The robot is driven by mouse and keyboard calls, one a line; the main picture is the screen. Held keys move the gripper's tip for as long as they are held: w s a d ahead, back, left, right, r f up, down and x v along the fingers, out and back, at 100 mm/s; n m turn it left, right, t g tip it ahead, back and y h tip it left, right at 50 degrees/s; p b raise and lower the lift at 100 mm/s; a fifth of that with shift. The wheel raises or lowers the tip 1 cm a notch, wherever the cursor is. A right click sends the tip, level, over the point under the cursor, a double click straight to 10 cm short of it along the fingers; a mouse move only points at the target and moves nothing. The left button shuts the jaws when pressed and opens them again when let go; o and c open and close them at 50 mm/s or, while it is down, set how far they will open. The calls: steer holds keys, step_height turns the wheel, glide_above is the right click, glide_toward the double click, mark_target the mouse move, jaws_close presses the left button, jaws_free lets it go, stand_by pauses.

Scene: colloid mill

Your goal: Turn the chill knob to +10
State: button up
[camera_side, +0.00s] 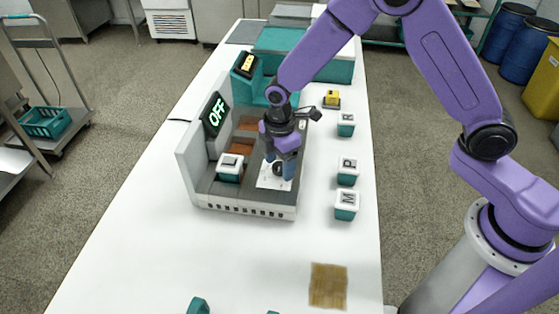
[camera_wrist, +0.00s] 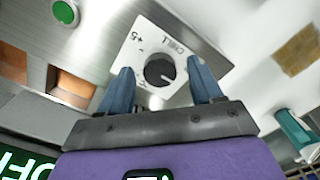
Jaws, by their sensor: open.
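The chill knob (camera_wrist: 159,69) is a round dark knob on a white dial plate (camera_wrist: 133,58) marked "CHILL" and "+5" in the wrist view. Its pointer setting is too small to read surely, and no +10 mark is legible. In the side view the white plate (camera_side: 266,183) lies on the grey machine's top, with the knob partly hidden by my gripper. My gripper (camera_side: 279,172) points down over the plate. In the wrist view its two blue fingers (camera_wrist: 160,78) are open, one on each side of the knob; I cannot tell whether they touch it.
The machine's display (camera_side: 215,114) reads "OFF". A lettered cube (camera_side: 230,167) sits on the machine, left of the plate. Cubes marked R (camera_side: 346,124), P (camera_side: 347,171) and M (camera_side: 346,205) stand to the right. A green button (camera_wrist: 65,12) shows in the wrist view. The table's front is mostly clear.

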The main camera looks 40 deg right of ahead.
steer(key=c, duration=1.1)
steer(key=shift+o, duration=0.2)
steer(key=shift+m, duration=0.3)
steer(key=m, duration=1.1)
steer(key=shift+m, duration=0.4)
steer(key=m, duration=1.1)
steer(key=shift+m, duration=0.3)
